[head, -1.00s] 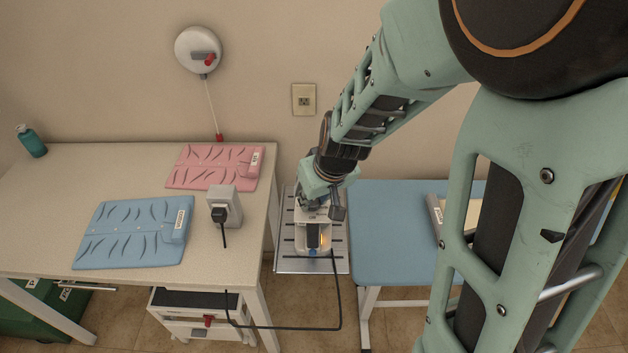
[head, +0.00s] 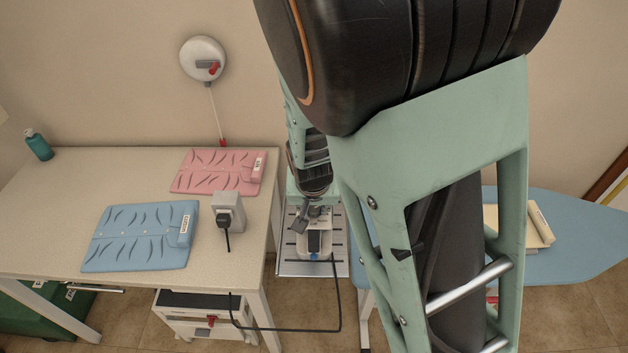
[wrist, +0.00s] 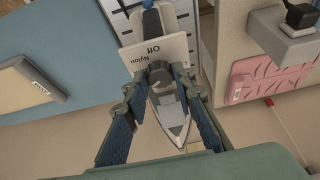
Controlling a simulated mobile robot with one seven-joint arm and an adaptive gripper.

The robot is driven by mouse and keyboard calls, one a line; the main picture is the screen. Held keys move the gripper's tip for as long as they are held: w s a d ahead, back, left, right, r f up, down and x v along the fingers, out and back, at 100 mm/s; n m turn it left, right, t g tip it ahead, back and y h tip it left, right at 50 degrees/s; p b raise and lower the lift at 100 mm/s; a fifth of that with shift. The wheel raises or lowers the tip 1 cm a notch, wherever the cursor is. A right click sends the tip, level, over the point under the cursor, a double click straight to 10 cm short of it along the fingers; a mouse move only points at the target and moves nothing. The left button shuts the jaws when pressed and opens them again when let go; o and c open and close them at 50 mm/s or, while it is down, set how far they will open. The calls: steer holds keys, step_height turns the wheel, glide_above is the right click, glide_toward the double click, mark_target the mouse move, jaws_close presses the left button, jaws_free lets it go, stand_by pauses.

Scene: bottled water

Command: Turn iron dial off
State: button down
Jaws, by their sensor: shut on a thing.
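The iron (head: 316,243) stands on the slotted metal rest (head: 287,262) between the table and the ironing board. In the wrist view, the iron's pale pointed body (wrist: 172,122) lies under my gripper. A white dial plate (wrist: 174,48) reads "Off" at its middle, with "Nylon" beside it. My gripper (wrist: 159,74) has its fingertips closed on the dark dial (wrist: 158,68) at that plate's edge. My gripper also shows from above in the head view (head: 308,220), over the iron. My arm hides part of the surroundings. No orange light shows on the iron.
The table (head: 60,215) at left holds a blue mat (head: 135,240), a pink mat (head: 215,175) and a grey outlet box with a plug (head: 230,205). A black cord (head: 285,329) runs to the iron. The blue ironing board (head: 585,240) is at right, partly hidden by my arm.

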steer(key=m, duration=0.1)
steer(key=m+h, duration=0.1)
steer(key=m, duration=0.1)
steer(key=m+h, duration=0.1)
steer(key=m, duration=0.1)
steer(key=shift+w+a+g, duration=0.15)
steer(key=shift+a+g, duration=0.15)
steer(key=m+g+h, duration=0.1)
steer(key=m, duration=0.4)
steer(key=shift+w+a, duration=0.1)
steer(key=shift+m, duration=0.3)
steer(key=shift+h, duration=0.3)
steer(key=c, duration=1.6)
jaws_free()
